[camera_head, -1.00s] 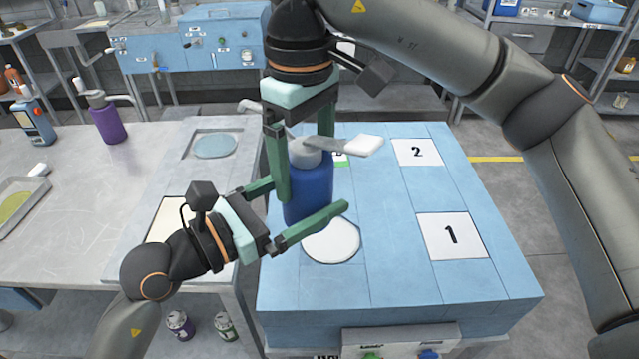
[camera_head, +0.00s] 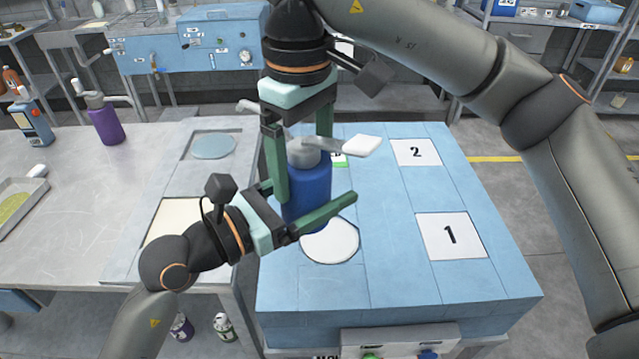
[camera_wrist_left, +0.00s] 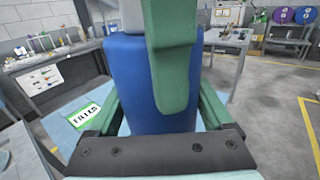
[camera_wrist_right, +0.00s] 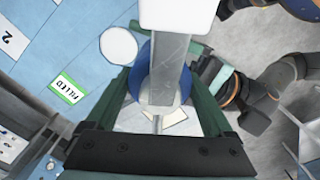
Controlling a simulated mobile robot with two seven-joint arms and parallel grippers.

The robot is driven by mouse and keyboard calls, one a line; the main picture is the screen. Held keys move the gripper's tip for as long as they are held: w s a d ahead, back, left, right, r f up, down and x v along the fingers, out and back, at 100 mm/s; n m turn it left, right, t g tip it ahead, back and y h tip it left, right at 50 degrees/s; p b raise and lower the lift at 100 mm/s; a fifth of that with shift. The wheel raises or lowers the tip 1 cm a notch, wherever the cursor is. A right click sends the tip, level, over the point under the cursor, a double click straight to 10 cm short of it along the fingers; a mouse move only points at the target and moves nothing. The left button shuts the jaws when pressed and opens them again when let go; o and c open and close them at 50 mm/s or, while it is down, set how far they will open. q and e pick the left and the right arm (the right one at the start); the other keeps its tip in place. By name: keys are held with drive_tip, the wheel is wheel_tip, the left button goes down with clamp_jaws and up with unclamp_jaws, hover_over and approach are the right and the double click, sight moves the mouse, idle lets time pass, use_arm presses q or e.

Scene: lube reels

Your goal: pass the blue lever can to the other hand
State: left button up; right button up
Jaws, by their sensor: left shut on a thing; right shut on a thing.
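The blue lever can (camera_head: 308,192) stands upright above the light-blue bench top, with a grey cap and a lever with a white end (camera_head: 362,145). My right gripper (camera_head: 300,165) comes from above and is shut on its upper part. My left gripper (camera_head: 312,205) comes from the left and is shut around its lower body. In the left wrist view the can's body (camera_wrist_left: 135,75) fills the space between the fingers, with a right finger in front. In the right wrist view the lever (camera_wrist_right: 170,70) runs over the blue can (camera_wrist_right: 150,95).
A white disc (camera_head: 330,241) lies below the can. White squares marked 2 (camera_head: 416,152) and 1 (camera_head: 450,236) lie to the right, with clear bench around them. A purple bottle (camera_head: 107,124) stands on the grey table at left. A green-edged FILLED label (camera_wrist_right: 68,88) lies on the bench.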

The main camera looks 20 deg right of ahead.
use_arm(q)
drive_tip(key=shift+w+a, duration=0.15)
drive_tip(key=shift+w, duration=0.05)
drive_tip(key=c, duration=0.7)
use_arm(e)
drive_tip(key=shift+s, duration=0.1)
use_arm(q)
drive_tip(key=shift+r, duration=0.1)
clamp_jaws()
use_arm(e)
drive_tip(key=o, duration=1.6)
drive_tip(key=shift+c, duration=0.2)
use_arm(q)
drive_tip(key=shift+s, duration=0.1)
